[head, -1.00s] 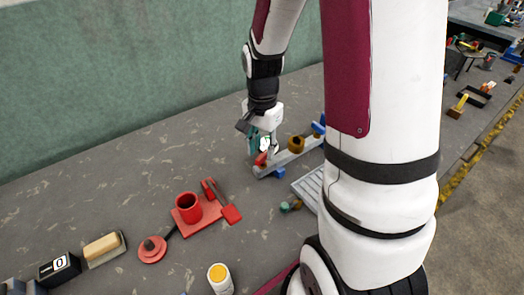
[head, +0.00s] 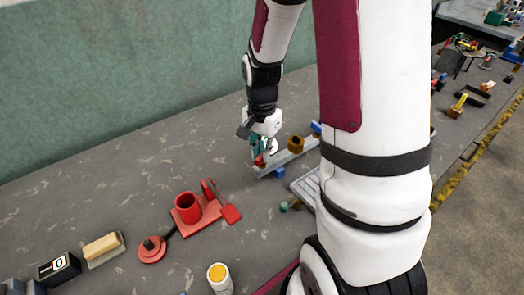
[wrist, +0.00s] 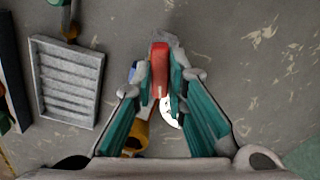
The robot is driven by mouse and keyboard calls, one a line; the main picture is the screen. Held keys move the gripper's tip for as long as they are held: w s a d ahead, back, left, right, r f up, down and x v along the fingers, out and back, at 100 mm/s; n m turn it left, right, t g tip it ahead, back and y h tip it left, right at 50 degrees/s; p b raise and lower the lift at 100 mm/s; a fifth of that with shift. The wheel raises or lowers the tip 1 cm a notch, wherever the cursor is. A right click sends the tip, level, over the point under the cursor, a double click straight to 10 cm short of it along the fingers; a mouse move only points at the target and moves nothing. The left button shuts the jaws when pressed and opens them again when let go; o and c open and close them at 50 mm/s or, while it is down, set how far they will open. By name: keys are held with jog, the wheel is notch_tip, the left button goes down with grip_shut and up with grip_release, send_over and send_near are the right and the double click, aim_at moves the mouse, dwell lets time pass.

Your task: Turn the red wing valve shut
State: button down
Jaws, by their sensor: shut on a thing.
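The red wing valve (head: 260,160) sits at the near left end of a grey bar (head: 291,157) on the workbench. In the wrist view its red wing (wrist: 159,67) stands between the two fingertips. My gripper (head: 259,151), with teal fingers, reaches down over it. It also shows in the wrist view (wrist: 157,78), with its fingers closed around the wing. The fingers and wrist hide much of the valve body, and I cannot tell its exact angle in the head view.
A brass fitting (head: 296,143) stands farther along the bar, with a blue block (head: 279,173) below. A grey slatted tray (wrist: 68,84) lies close by. The bench behind is clear.

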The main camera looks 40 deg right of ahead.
jog(key=shift+n, duration=0.3)
jog(key=n+p, duration=0.1)
jog(key=n, duration=0.2)
jog(key=shift+s, duration=0.1)
jog(key=n+p, duration=0.1)
jog(key=n, duration=0.2)
jog(key=shift+r+n+p, duration=0.1)
jog(key=shift+n+p, duration=0.2)
jog(key=shift+p, duration=0.05)
jog(key=n+p, duration=0.1)
jog(key=n, duration=0.2)
jog(key=shift+n+p, duration=0.8)
jog(key=shift+n, duration=1.1)
jog(key=c, duration=1.6)
grip_release()
notch_tip(320, 180, up, 12)
